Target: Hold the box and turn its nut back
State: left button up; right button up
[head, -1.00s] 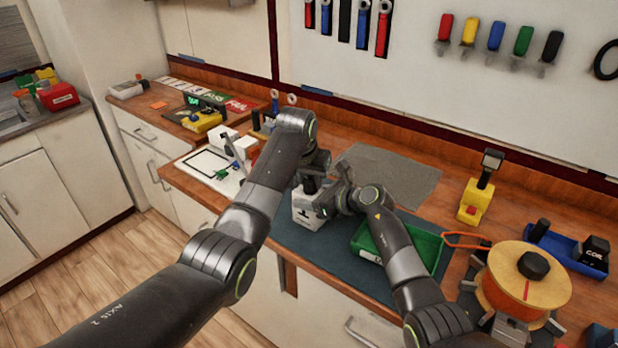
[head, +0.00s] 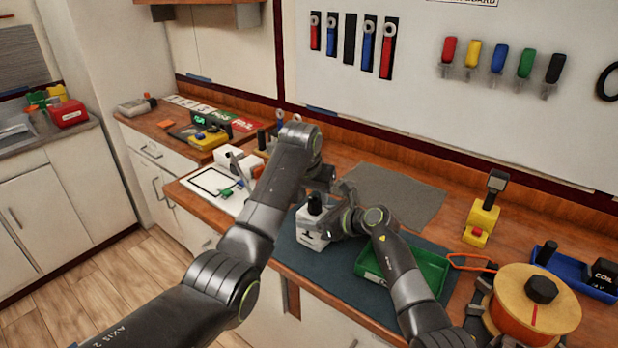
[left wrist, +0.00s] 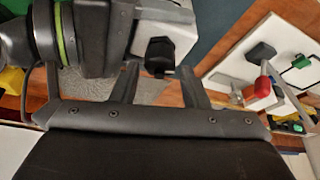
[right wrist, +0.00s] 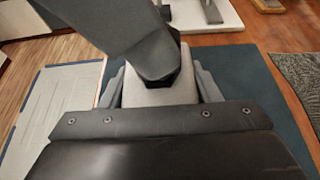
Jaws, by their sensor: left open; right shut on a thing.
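The box (head: 309,232) is a pale grey-white block standing on the dark mat, with a black nut (head: 315,203) on its top. My right gripper (head: 333,226) is shut on the box from its right side. In the right wrist view the box (right wrist: 150,92) sits between its fingers, with my other arm's dark parts covering much of its top. My left gripper (head: 321,187) is open close above the nut. In the left wrist view the nut (left wrist: 159,55) lies just beyond the gap between its spread fingers (left wrist: 159,80); contact cannot be told.
A green tray (head: 431,270) stands right of the box on the dark mat (head: 300,262). A yellow tool (head: 480,222) and an orange spool (head: 530,305) stand further right. A white board with small parts (head: 205,188) lies left. A grey mat (head: 395,192) behind is bare.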

pick_arm(q)
jog(key=v, duration=1)
jog(key=shift+o, duration=0.3)
jog(key=shift+o, duration=1.1)
jog(key=w+a+m+g+h, duration=0.3)
jog(key=m, duration=0.7)
jog(key=x, duration=1.1)
jog(key=shift+w+a+f, duration=0.1)
jog(key=shift+w+f, duration=0.1)
jog(key=shift+f, duration=0.05)
jog(key=shift+c, duration=0.4)
jog(key=c, duration=0.9)
